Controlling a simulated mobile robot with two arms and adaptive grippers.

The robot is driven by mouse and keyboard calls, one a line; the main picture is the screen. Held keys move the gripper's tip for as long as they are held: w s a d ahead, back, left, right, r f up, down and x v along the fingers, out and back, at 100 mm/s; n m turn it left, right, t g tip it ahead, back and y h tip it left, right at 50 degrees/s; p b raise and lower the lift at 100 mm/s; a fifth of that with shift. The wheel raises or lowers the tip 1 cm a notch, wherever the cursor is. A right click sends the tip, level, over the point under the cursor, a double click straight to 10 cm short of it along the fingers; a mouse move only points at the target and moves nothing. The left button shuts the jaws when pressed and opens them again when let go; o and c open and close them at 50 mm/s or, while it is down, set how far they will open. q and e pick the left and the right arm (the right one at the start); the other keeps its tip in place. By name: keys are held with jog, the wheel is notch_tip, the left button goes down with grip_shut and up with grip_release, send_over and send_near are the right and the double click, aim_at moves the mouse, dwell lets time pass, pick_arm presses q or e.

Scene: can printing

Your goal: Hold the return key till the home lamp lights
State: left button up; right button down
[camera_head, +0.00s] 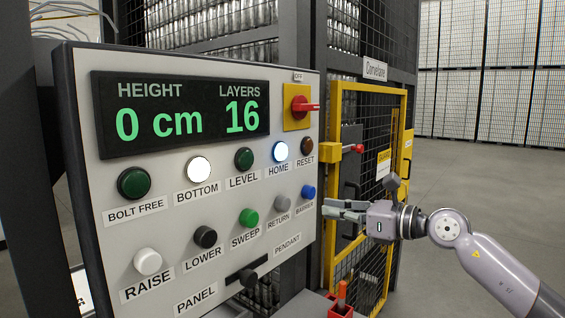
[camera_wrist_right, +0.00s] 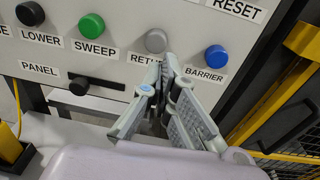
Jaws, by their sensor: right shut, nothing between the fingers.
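The grey return key (camera_head: 282,203) sits in the lower row of the control panel, between the green sweep key and the blue barrier key. It also shows in the right wrist view (camera_wrist_right: 155,41). The home lamp (camera_head: 280,151) glows bluish white. My right gripper (camera_head: 332,209) is shut and empty, right of the panel in the head view, its tips apart from the key there. In the right wrist view its fingertips (camera_wrist_right: 167,58) overlap the RETURN label just below the key; I cannot tell contact. My left gripper is not in view.
The panel display (camera_head: 182,112) reads height 0 cm, layers 16. The bottom lamp (camera_head: 198,169) is lit white; the level lamp (camera_head: 244,159) looks dark. A red rotary switch (camera_head: 304,105) juts out at upper right. A yellow-framed mesh gate (camera_head: 335,120) stands behind my gripper.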

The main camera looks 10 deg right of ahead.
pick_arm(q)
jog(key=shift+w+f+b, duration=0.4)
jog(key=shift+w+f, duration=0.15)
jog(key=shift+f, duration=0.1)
pick_arm(e)
jog(key=v, duration=0.3)
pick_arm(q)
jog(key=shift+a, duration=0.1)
